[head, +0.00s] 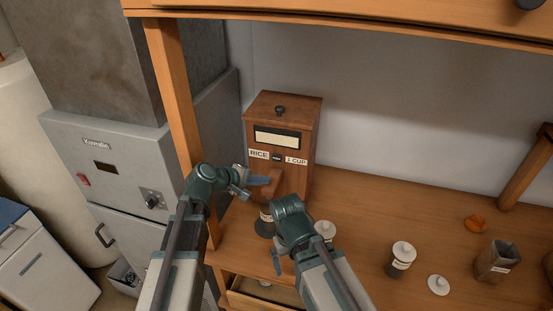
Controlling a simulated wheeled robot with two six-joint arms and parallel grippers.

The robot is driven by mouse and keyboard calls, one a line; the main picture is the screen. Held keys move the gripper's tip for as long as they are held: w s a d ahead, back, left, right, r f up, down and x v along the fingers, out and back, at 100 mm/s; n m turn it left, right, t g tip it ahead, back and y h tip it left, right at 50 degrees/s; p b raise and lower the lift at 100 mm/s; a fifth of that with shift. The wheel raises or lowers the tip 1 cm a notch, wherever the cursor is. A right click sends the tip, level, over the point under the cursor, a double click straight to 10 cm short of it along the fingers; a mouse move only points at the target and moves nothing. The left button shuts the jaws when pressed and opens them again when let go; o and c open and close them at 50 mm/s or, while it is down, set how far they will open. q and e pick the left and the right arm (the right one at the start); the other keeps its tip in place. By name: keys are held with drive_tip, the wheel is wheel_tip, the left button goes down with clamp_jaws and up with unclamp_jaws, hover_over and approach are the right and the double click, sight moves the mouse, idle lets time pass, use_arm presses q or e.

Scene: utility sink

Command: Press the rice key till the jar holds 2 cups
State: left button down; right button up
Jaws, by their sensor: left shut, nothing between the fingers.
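The wooden rice dispenser (301,130) stands against the back wall, with a window on its front and RICE and 1 CUP labels. A small dark key (277,157) sits between the labels. My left gripper (262,181) is shut and empty, in front of the dispenser's lower front and below the key in the picture. I cannot tell whether it touches the dispenser. A jar (265,225) stands below the chute, partly hidden by my arms; its fill cannot be read. My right gripper (277,263) hangs in front of the jar, near the bench's front edge; its fingers are unclear.
A wooden post (172,90) rises at left. An open drawer (262,294) is below.

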use_arm(q)
approach(279, 162)
drive_tip(key=shift+s+f+x, duration=0.15)
drive_tip(key=shift+s+x, duration=0.05)
drive_tip(key=shift+x, duration=1.05)
drive_tip(key=shift+s+f+x, duration=0.1)
drive_tip(key=shift+s+x, duration=0.1)
drive_tip(key=shift+x, duration=1.05)
drive_tip(key=shift+w+d, duration=0.1)
drive_tip(key=shift+d, duration=0.05)
drive_tip(key=shift+w+d, duration=0.1)
drive_tip(key=shift+w, duration=0.2)
drive_tip(key=shift+w+d, duration=0.1)
drive_tip(key=shift+w, duration=0.25)
idle(0.5)
idle(0.3)
drive_tip(key=shift+s+a, duration=0.25)
drive_tip(key=shift+s, duration=0.5)
drive_tip(key=shift+s, duration=0.15)
drive_tip(key=shift+s+a, duration=0.25)
drive_tip(key=shift+s, duration=0.5)
drive_tip(key=shift+s+a, duration=0.25)
drive_tip(key=shift+s, duration=0.55)
drive_tip(key=shift+s+a, duration=0.25)
drive_tip(key=shift+s, duration=0.5)
